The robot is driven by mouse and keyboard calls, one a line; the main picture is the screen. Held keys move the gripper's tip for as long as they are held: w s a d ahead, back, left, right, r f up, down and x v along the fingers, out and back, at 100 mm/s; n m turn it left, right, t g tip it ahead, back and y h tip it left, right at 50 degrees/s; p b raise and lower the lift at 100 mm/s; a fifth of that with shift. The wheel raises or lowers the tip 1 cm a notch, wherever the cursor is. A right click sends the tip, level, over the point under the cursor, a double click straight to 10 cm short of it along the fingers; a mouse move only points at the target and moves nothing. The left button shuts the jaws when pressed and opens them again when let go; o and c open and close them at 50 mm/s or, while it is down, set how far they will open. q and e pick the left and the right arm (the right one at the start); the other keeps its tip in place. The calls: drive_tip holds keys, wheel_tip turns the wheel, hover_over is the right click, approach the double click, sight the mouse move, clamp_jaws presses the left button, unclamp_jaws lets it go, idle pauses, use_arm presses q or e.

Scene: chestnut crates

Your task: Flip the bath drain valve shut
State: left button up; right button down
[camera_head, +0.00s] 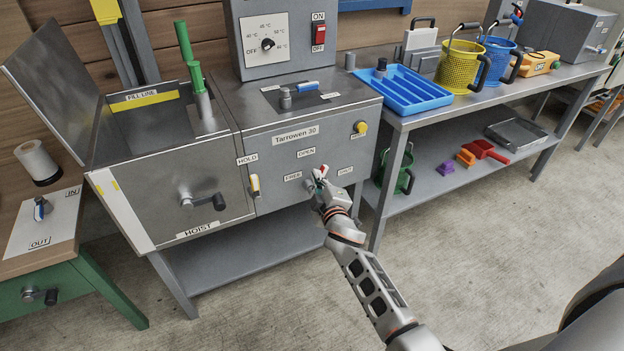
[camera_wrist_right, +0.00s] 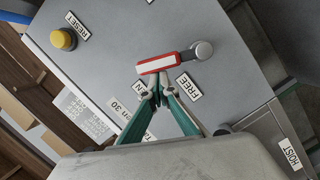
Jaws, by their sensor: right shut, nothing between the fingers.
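The drain valve is a red and white lever (camera_wrist_right: 160,64) on a round grey pivot (camera_wrist_right: 203,50). It sits on the steel front panel (camera_head: 285,140), among the labels OPEN (camera_head: 306,152), FREE (camera_head: 292,177) and SHUT (camera_head: 345,170). In the wrist view the lever's free end points away from the pivot, near the partly hidden OPEN label. My right gripper (camera_wrist_right: 152,92) is shut and empty. Its fingertips are right at the lever's edge on the OPEN side; whether they touch I cannot tell. In the head view the right gripper (camera_head: 320,184) partly covers the lever. My left gripper is not in view.
A yellow RESET button (camera_head: 360,128) is on the same panel. A shelf bench (camera_head: 450,112) with a blue tray (camera_head: 402,90) stands right. The floor in front is clear.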

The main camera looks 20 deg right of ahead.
sight(326, 172)
drive_tip(key=d+m+p, duration=0.3)
drive_tip(key=p, duration=0.1)
drive_tip(key=shift+w+d+m+g+y, duration=0.15)
drive_tip(key=shift+d+m+g+y, duration=0.1)
drive_tip(key=shift+m+g+y, duration=0.15)
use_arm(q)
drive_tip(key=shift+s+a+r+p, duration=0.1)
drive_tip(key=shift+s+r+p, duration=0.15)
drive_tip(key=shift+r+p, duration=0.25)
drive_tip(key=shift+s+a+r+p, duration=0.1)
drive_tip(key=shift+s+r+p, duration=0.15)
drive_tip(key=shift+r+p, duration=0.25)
use_arm(e)
drive_tip(key=d+f+m, duration=0.1)
drive_tip(key=d+f+m+y, duration=0.1)
drive_tip(key=f+m, duration=0.1)
drive_tip(key=d+f+m+y, duration=0.1)
drive_tip(key=f+m, duration=0.1)
drive_tip(key=shift+d, duration=0.1)
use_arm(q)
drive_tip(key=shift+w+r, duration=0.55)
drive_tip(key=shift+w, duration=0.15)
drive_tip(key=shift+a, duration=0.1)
